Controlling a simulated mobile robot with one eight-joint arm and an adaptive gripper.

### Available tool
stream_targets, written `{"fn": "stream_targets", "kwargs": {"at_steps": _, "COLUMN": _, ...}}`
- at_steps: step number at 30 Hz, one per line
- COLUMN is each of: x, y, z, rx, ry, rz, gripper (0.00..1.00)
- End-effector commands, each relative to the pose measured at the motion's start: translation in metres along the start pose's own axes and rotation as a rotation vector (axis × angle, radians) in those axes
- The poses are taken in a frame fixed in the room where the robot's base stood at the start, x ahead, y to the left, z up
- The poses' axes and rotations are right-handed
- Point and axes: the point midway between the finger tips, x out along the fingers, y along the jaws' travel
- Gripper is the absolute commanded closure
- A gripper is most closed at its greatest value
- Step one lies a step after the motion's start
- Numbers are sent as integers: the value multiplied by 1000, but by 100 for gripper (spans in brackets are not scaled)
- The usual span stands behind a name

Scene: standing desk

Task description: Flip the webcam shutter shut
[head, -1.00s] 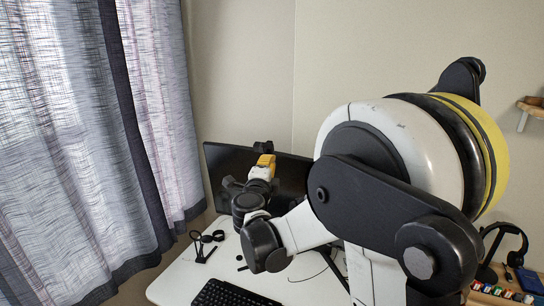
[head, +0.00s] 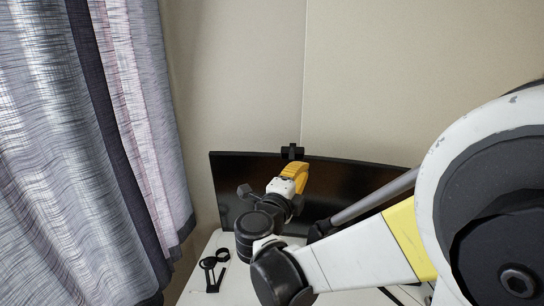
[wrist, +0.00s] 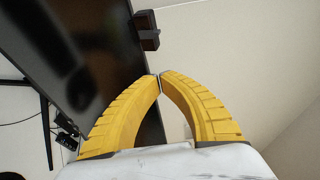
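The webcam (head: 292,152) is a small black block on the top edge of the dark monitor (head: 235,175). In the wrist view the webcam (wrist: 146,30) sits on the edge of the tilted-looking monitor (wrist: 85,50), beyond my fingertips. Its shutter cannot be made out in either view. My gripper (head: 303,168) has yellow fingers and is in front of the monitor, just below the webcam in the head view. In the wrist view my gripper (wrist: 160,76) has its fingertips together with nothing between them. A visible gap separates the tips from the webcam.
A black stand-like object (head: 212,270) lies on the white desk (head: 238,280) at left. Grey curtains (head: 100,130) hang at the left. The wall (head: 380,80) behind the monitor is bare. Cables (wrist: 35,117) show near the monitor in the wrist view.

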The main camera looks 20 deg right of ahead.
Motion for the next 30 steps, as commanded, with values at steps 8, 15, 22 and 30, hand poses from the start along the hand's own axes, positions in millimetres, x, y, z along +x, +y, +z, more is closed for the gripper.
{"fn": "stream_targets", "kwargs": {"at_steps": 8, "x": 53, "y": 1, "z": -1, "rx": 0, "ry": 4, "rz": 0, "gripper": 100}}
{"fn": "stream_targets", "kwargs": {"at_steps": 15, "x": 95, "y": 1, "z": 5, "rx": 0, "ry": -2, "rz": 0, "gripper": 100}}
{"fn": "stream_targets", "kwargs": {"at_steps": 22, "x": 83, "y": 0, "z": 33, "rx": 0, "ry": -3, "rz": 0, "gripper": 100}}
{"fn": "stream_targets", "kwargs": {"at_steps": 30, "x": 81, "y": 0, "z": 38, "rx": 0, "ry": -1, "rz": 0, "gripper": 100}}
